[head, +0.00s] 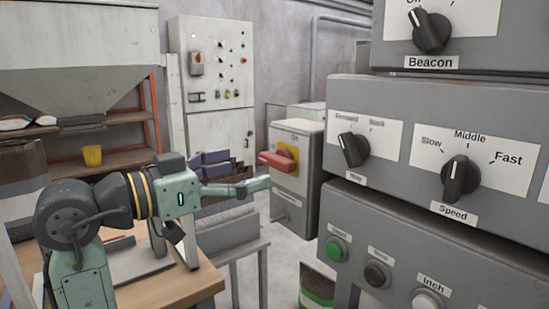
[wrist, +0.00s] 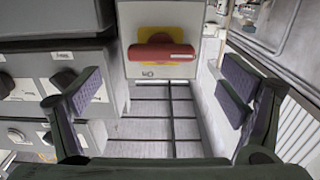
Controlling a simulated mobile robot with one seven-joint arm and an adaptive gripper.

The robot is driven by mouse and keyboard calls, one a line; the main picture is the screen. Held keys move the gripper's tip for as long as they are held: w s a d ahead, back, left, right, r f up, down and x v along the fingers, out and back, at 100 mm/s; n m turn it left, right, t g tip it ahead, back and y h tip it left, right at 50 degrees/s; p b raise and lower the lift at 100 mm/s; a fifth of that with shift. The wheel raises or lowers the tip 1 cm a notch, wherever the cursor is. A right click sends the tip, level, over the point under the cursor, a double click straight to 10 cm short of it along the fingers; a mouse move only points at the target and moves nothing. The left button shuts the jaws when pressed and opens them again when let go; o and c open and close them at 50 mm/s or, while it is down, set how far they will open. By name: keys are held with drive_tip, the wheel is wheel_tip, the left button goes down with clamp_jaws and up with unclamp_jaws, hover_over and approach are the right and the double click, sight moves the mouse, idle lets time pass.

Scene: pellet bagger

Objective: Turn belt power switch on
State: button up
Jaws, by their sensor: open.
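The likely belt power switch is a red handle (head: 277,160) on a yellow plate (head: 289,152), on the front of a grey box (head: 312,165) marked "On" at the top. The handle lies sideways, not pointing up at the mark. In the wrist view the handle (wrist: 160,57) is ahead between my fingers, the yellow plate (wrist: 172,34) behind it and the box's label upside down below. My gripper (head: 255,186) is open and empty, just below and left of the handle in the head view. Its two fingers (wrist: 160,92) are spread wide, apart from the handle.
A grey control panel with the Way knob (head: 352,150), Speed knob (head: 459,179) and a green button (head: 337,249) stands close on the right. A wooden-topped table (head: 195,285) lies below my arm. A white cabinet (head: 215,90) stands behind. Floor shows around the box.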

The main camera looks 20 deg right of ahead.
sight(271, 163)
drive_tip(key=p+x, duration=0.1)
drive_tip(key=x, duration=0.6)
drive_tip(key=shift+w+d, duration=0.15)
drive_tip(key=shift+d, duration=0.05)
drive_tip(key=shift+c, duration=0.4)
drive_tip(key=c, duration=1.1)
